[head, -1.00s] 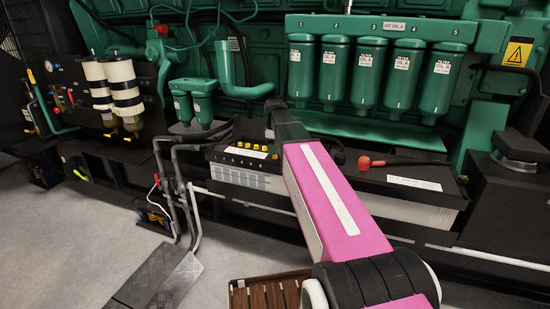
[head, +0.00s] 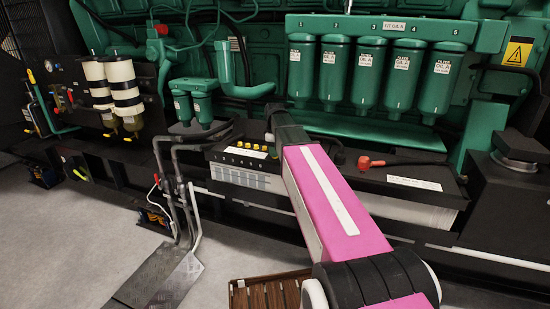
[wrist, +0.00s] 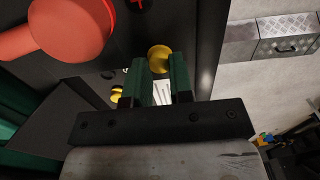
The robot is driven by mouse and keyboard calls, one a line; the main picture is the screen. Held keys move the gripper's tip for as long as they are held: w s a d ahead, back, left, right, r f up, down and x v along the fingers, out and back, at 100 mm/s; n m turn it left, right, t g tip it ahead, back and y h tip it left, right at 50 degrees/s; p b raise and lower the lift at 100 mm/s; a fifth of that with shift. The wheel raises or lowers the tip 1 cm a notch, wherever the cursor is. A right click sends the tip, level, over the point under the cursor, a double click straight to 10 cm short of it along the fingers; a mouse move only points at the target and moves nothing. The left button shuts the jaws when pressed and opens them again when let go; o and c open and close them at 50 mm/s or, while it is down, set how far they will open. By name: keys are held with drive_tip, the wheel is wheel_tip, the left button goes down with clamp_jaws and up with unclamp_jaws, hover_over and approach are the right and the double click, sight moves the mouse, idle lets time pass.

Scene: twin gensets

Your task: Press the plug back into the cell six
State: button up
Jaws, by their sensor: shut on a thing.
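In the wrist view, a round yellow plug (wrist: 158,54) sits between the tips of the two green fingers of my gripper (wrist: 161,66), which is shut on it. The plug is over the dark battery top; whether it is in the cell or above it I cannot tell. In the head view, the left black battery (head: 226,161) has a row of yellow plugs (head: 241,142) with small numbers in front. My pink arm reaches over the right end of this row and hides the gripper and the held plug there.
A large red terminal cap (wrist: 72,28) is close to the fingers at the wrist view's upper left. A second battery with a red cap (head: 364,162) stands to the right in the head view. Green filters (head: 366,75) hang behind. Grey pipes (head: 183,190) rise at the left.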

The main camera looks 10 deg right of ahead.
drive_tip(key=shift+r, duration=1.9)
drive_tip(key=shift+w+d, duration=0.1)
